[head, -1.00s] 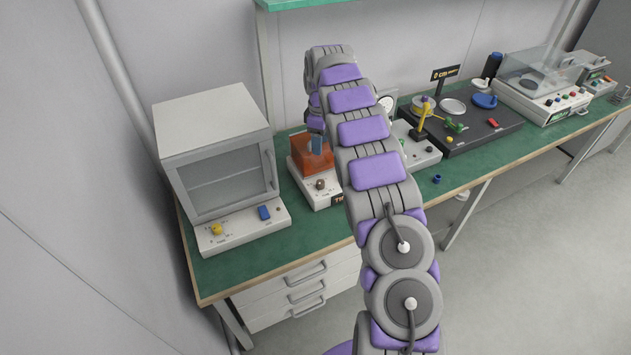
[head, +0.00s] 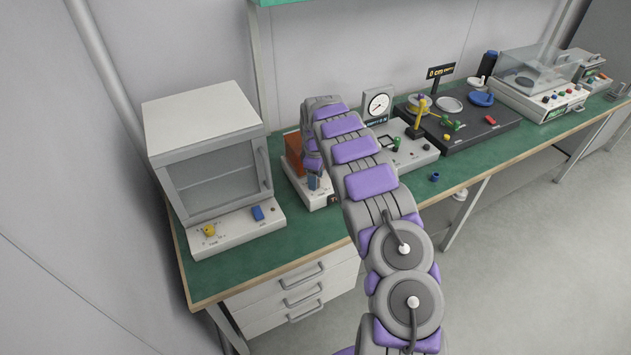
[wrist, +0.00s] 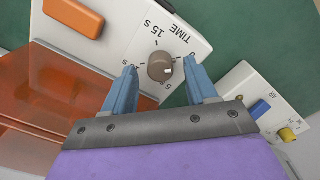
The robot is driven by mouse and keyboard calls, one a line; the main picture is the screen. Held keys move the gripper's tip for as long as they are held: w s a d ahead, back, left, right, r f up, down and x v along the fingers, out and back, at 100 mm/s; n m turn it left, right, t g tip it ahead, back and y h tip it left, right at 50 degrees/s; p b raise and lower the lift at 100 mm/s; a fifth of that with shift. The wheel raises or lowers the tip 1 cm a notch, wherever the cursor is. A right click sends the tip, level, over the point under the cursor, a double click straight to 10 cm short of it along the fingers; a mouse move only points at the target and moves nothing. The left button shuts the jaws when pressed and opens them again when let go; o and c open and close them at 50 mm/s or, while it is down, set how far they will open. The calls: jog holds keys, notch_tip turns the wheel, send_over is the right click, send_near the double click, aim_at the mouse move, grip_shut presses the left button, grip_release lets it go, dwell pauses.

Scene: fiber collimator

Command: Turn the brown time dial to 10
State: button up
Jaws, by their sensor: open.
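The brown time dial (wrist: 160,67) sits on a white panel marked TIME in the wrist view. A small pale mark shows on its lower right side; I cannot read exactly which number it points to. Labels 15 s and 5 are visible around it. My gripper (wrist: 161,73) is open, with one blue finger on each side of the dial and small gaps visible; I cannot tell if either touches. In the head view my gripper (head: 313,182) is over the front of the white unit (head: 319,201), and the dial is hidden.
An orange see-through box (wrist: 70,95) stands beside the dial, with an orange button (wrist: 73,16) on the panel. A grey cabinet (head: 212,160) with a yellow knob (head: 209,230) and blue switch (head: 257,213) is at left. A gauge unit (head: 411,150) is at right.

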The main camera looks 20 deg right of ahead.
jog(key=shift+f, duration=0.55)
jog(key=shift+r, duration=0.1)
jog(key=c, duration=1.1)
